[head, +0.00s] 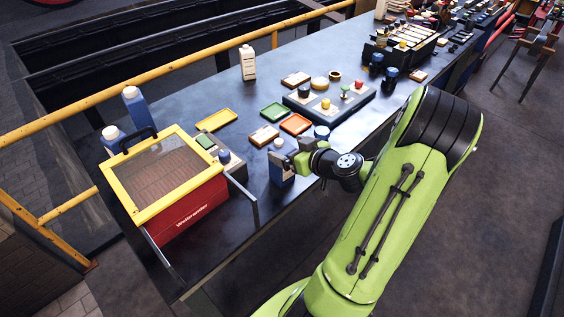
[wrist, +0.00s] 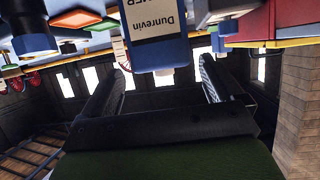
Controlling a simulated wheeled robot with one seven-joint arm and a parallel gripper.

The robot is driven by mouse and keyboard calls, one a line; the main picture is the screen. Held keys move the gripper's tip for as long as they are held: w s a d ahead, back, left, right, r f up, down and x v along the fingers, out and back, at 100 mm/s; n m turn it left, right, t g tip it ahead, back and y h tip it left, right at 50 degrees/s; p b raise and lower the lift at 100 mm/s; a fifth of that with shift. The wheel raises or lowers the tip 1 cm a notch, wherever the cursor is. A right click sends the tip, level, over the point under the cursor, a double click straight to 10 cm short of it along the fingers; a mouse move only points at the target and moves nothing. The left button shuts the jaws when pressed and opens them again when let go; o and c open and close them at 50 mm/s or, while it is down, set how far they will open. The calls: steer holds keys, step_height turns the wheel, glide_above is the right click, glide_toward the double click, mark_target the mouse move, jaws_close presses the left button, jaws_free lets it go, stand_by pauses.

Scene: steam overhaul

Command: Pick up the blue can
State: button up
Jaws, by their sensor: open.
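The blue can (head: 281,170) stands on the dark workbench near its front edge, its top pale.
A red box with a yellow-framed lid (head: 190,215) stands left of the can. Two blue bottles with white caps (head: 136,106) stand behind it. A blue-grey tray of small parts (head: 330,105), coloured flat trays and a white bottle (head: 248,64) are farther back. A yellow rail runs behind the bench.

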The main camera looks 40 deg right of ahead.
mark_target(278, 147)
steer(key=x, duration=0.5)
steer(key=shift+w+a+f+p, duration=0.1)
steer(key=shift+w+f+p, duration=0.15)
steer(key=shift+f+p, duration=0.05)
steer(key=shift+s, duration=0.15)
steer(key=shift+c, duration=0.4)
steer(key=shift+r, duration=0.1)
jaws_close()
